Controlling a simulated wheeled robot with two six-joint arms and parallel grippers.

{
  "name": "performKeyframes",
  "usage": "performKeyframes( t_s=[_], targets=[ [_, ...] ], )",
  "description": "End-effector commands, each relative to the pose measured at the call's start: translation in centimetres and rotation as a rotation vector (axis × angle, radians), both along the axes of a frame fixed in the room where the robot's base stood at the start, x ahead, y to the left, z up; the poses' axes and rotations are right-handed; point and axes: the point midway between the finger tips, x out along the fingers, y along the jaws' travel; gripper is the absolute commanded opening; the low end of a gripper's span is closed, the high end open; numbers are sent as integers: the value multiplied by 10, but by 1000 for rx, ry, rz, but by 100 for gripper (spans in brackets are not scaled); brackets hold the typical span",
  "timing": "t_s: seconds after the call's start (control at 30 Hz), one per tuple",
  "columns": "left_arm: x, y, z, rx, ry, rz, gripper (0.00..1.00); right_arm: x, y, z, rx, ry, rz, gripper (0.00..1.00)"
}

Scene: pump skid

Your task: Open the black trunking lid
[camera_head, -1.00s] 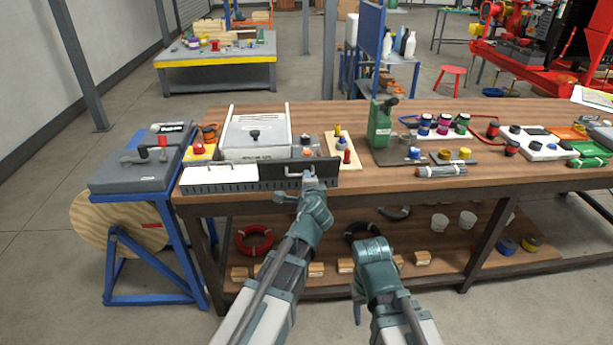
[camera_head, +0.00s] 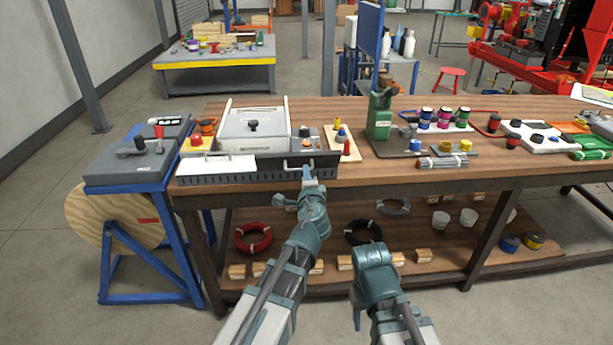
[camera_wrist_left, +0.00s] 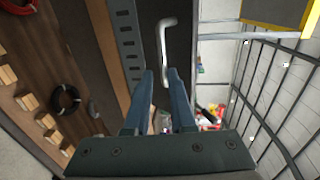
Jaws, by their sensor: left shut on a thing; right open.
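The black trunking lid (camera_head: 271,164) is a dark flat strip at the right part of the slotted trunking (camera_head: 215,179) along the bench's front left edge. It carries a pale bar handle (camera_head: 291,164). My left gripper (camera_head: 306,171) is at the handle's right end and shut on it. In the left wrist view the handle (camera_wrist_left: 163,45) runs up from between the fingertips (camera_wrist_left: 160,78), and the lid lies behind it. I cannot tell whether the lid is raised off the trunking. My right gripper (camera_head: 362,295) hangs low in front of the bench, away from the trunking; its fingers point down.
A white lid (camera_head: 215,166) covers the trunking's left part. Behind stand a grey box with a black knob (camera_head: 253,140), a wooden board with coloured knobs (camera_head: 341,150) and a green device (camera_head: 380,117).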

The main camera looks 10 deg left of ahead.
Motion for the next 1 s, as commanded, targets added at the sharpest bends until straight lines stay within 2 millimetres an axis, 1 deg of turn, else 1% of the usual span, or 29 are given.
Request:
performKeyframes(
  t_s=[0.03,0.13,0.17,0.2,0.27,0.63,1.0],
  targets=[
    [13,4,-4,-12,6,16,0,0,0,-3,0,0,0,50],
    [13,4,-5,-12,6,16,0,0,0,-3,0,0,0,50],
    [13,4,-5,-12,6,16,26,0,0,-3,0,0,0,50],
    [13,4,-5,-13,5,15,33,0,0,-3,0,0,0,50],
    [12,4,-4,-12,6,14,42,0,0,-3,0,0,0,50],
    [4,2,-2,-10,3,6,42,0,0,-1,0,0,0,50],
    [2,1,-2,-9,3,4,42,0,0,-1,0,0,0,50]
  ],
)
